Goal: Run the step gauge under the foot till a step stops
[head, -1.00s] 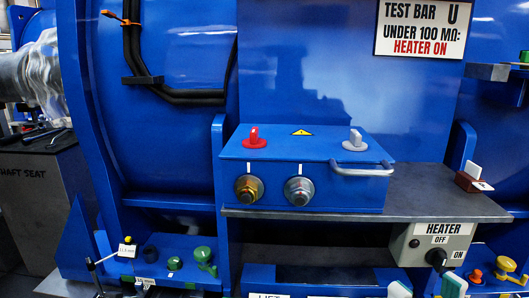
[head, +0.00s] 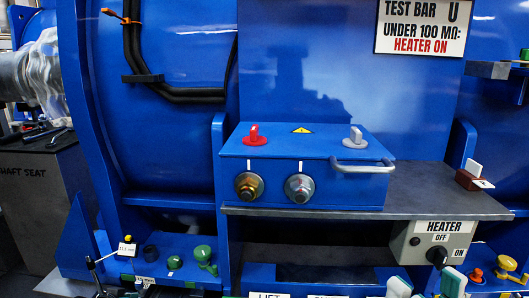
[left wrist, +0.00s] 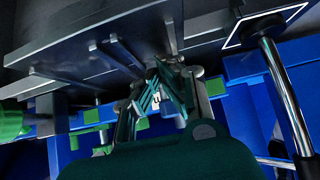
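In the left wrist view, my left gripper (left wrist: 170,88) reaches in under a dark grey plate (left wrist: 90,38). Its dark green fingers angle toward each other, and small grey parts show around the tips. I cannot tell whether something is between them. I cannot pick out the step gauge for certain in either view. In the head view, a blue ledge (head: 225,278) at the base of the blue machine may belong to a foot; its underside is hidden.
A blue test box (head: 300,172) with a red knob (head: 254,135) sits on a grey shelf (head: 440,195). The heater box (head: 432,242) hangs below. Small tags (head: 127,249) and green parts (head: 203,254) stand lower left. A shiny post (left wrist: 285,95) rises beside my left gripper.

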